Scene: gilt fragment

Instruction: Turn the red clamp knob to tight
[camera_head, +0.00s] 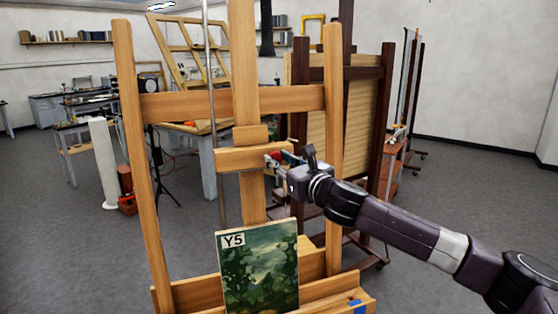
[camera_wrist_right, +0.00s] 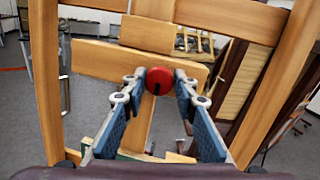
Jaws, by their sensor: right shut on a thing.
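The red clamp knob (camera_wrist_right: 159,81) is a round red knob with a dark mark low on its face. It sits on the front of the wooden easel's (camera_head: 134,120) sliding crosspiece (camera_head: 237,158). My right gripper (camera_wrist_right: 160,84) is shut on the knob, with one blue-padded finger on each side of it. In the head view the right gripper (camera_head: 277,161) reaches the crosspiece from the right and covers most of the knob. My left gripper is not in view.
A green landscape painting (camera_head: 259,268) labelled Y5 stands on the easel's lower ledge, below my right arm. A darker easel (camera_head: 384,120) stands close behind on the right. Worktables are at the back left. Grey floor (camera_head: 70,250) is open at left.

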